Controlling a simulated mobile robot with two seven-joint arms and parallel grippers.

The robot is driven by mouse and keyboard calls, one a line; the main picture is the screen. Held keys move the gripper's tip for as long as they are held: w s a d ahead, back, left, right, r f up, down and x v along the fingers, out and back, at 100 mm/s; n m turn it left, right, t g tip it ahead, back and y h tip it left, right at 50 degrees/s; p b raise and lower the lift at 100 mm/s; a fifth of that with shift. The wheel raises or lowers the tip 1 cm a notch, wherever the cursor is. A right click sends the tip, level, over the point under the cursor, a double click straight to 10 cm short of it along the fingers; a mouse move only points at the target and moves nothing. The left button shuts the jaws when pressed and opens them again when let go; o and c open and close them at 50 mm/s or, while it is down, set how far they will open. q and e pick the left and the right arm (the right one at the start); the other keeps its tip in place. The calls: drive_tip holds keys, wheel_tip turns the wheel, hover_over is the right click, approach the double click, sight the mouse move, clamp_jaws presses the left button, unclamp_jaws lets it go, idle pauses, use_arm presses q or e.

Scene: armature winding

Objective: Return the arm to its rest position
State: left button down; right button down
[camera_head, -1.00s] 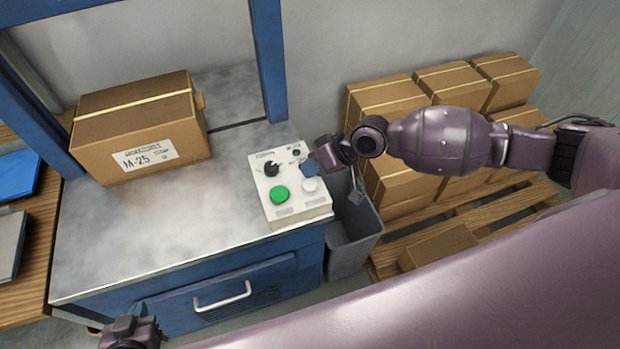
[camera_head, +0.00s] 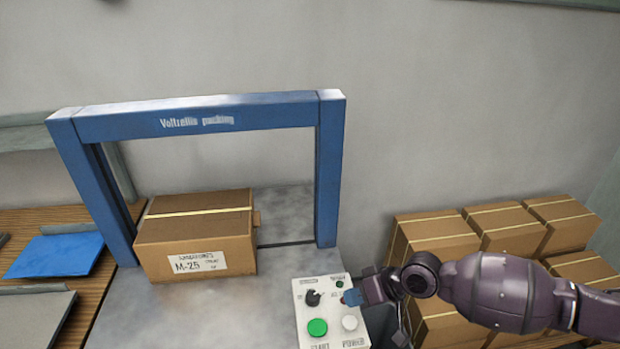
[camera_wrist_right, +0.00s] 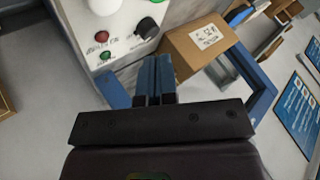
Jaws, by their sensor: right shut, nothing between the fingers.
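My right gripper (camera_head: 352,297) is shut and empty at the right edge of the control panel (camera_head: 325,290), close to its white button (camera_head: 349,323). I cannot tell whether it touches the panel. In the right wrist view its two blue fingers (camera_wrist_right: 155,78) lie side by side, with the panel (camera_wrist_right: 115,25) just beyond them at the upper left. My right arm (camera_head: 505,292) reaches in from the right. My left gripper does not show in the head view now.
A cardboard box (camera_head: 195,238) marked M-25 sits on the packing machine's metal top (camera_head: 180,310), under a blue frame (camera_head: 200,118). Several cardboard boxes (camera_head: 500,240) are stacked at the right. A blue folder (camera_head: 55,255) lies on the wooden table at the left.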

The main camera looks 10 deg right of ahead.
drive_tip(key=shift+w+n+t, duration=0.3)
drive_tip(key=shift+n, duration=0.2)
drive_tip(key=w+a+r+n+t, duration=0.3)
drive_tip(key=w+r+n+t, duration=0.1)
drive_tip(key=r+t, duration=0.2)
drive_tip(key=s+d+f+m+h+b, duration=0.1)
drive_tip(key=s+d+f+m+h, duration=0.3)
drive_tip(key=s+d+f, duration=0.4)
drive_tip(key=s+d+f+m+t+h+b, duration=0.1)
drive_tip(key=s+d+f+m+h, duration=0.3)
drive_tip(key=s, duration=1.1)
drive_tip(key=d+f, duration=0.3)
drive_tip(key=f, duration=0.2)
drive_tip(key=shift+d+f+m+t+h+b, duration=0.3)
drive_tip(key=shift+d+f+h+b, duration=0.05)
drive_tip(key=shift+d+f+h, duration=0.05)
